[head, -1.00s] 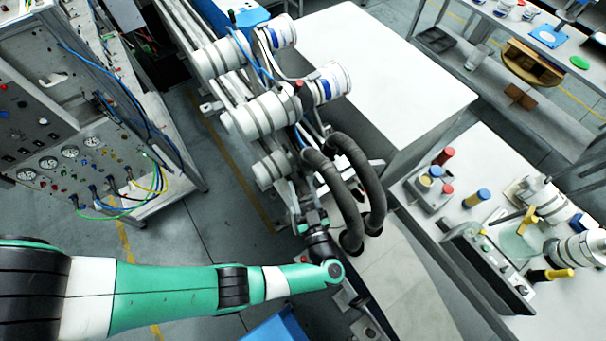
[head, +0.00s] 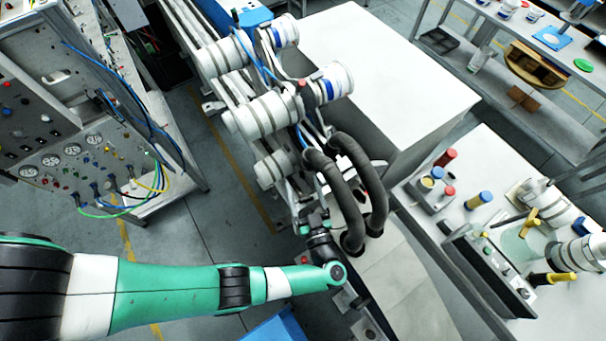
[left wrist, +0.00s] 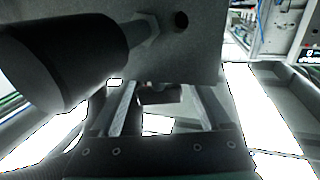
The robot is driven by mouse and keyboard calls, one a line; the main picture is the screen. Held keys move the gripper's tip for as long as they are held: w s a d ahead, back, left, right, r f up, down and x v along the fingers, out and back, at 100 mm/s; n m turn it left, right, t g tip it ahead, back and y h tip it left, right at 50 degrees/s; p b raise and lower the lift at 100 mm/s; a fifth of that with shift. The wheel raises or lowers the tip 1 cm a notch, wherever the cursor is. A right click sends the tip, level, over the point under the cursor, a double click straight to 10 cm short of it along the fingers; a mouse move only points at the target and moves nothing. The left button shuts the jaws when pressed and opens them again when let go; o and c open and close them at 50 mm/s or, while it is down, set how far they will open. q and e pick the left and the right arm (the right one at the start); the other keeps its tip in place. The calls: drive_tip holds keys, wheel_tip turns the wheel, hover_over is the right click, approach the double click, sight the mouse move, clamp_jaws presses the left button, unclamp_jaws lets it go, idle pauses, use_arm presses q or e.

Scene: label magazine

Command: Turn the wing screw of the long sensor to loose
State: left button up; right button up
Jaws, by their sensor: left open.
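My left gripper (head: 314,218) reaches up into the machine's lower end in the head view. In the left wrist view its two grey fingers (left wrist: 160,88) are parted and stand just below a grey plate (left wrist: 200,45). A small dark block (left wrist: 160,95) shows between the fingers; I cannot tell whether it is the wing screw or whether a finger touches it. A thick dark cylinder (left wrist: 62,60) with a hex nut at its end lies close at upper left; it may be the long sensor, but I cannot tell. My right gripper is not in view.
The label machine (head: 265,115) with white rollers fills the middle. Two dark curved hoses (head: 372,190) hang just right of my gripper. A bare white table (head: 390,75) stands behind, a bench with jars (head: 470,225) at right, and a control panel (head: 60,130) at left.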

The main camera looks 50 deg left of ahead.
use_arm(q)
drive_tip(key=b+v, duration=0.3)
drive_tip(key=v, duration=0.8)
drive_tip(key=shift+d+r, duration=0.1)
drive_tip(key=shift+d, duration=0.05)
